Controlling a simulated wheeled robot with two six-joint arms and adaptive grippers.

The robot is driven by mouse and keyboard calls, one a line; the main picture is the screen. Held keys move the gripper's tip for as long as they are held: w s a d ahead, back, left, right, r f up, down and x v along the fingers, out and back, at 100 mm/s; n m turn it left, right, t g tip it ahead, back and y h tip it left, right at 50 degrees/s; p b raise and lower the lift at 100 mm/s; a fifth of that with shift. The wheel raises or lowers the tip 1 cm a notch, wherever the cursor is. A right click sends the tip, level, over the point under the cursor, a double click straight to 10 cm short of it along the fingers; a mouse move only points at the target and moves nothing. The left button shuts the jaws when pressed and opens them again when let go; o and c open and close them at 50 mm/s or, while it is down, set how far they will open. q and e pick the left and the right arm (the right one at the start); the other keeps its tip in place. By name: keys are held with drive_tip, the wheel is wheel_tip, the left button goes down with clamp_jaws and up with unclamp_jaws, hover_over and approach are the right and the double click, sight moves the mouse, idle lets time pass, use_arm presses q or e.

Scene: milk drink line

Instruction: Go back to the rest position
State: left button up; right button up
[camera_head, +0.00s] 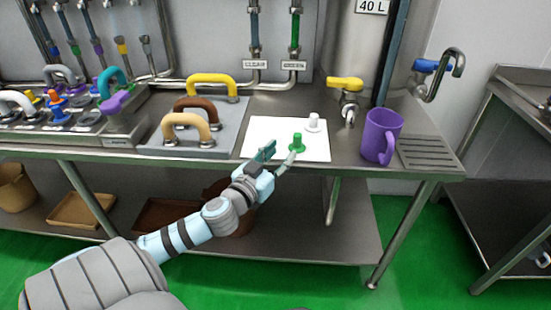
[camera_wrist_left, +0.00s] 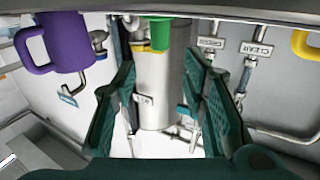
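My left gripper (camera_head: 278,156) is at the front edge of the counter, just in front of the white board (camera_head: 262,133). Its two dark green fingers stand apart in the left wrist view (camera_wrist_left: 165,95), with nothing between them. A green peg-like piece (camera_head: 297,143) stands upright on the board, just beyond the fingertips. A green piece also shows beyond the fingers in the left wrist view (camera_wrist_left: 160,32). A white piece (camera_head: 313,123) stands behind the green one. My right gripper is not in view.
A purple mug (camera_head: 381,136) stands right of the board, beside a drain grate (camera_head: 429,151). Yellow, brown and tan handles (camera_head: 187,121) stand on a grey plate (camera_head: 222,140) to the left. A yellow-handled tap (camera_head: 345,84) is behind. Green floor lies in front.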

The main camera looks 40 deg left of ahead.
use_arm(q)
drive_tip(key=shift+s+d, duration=0.2)
drive_tip(key=shift+s, duration=0.9)
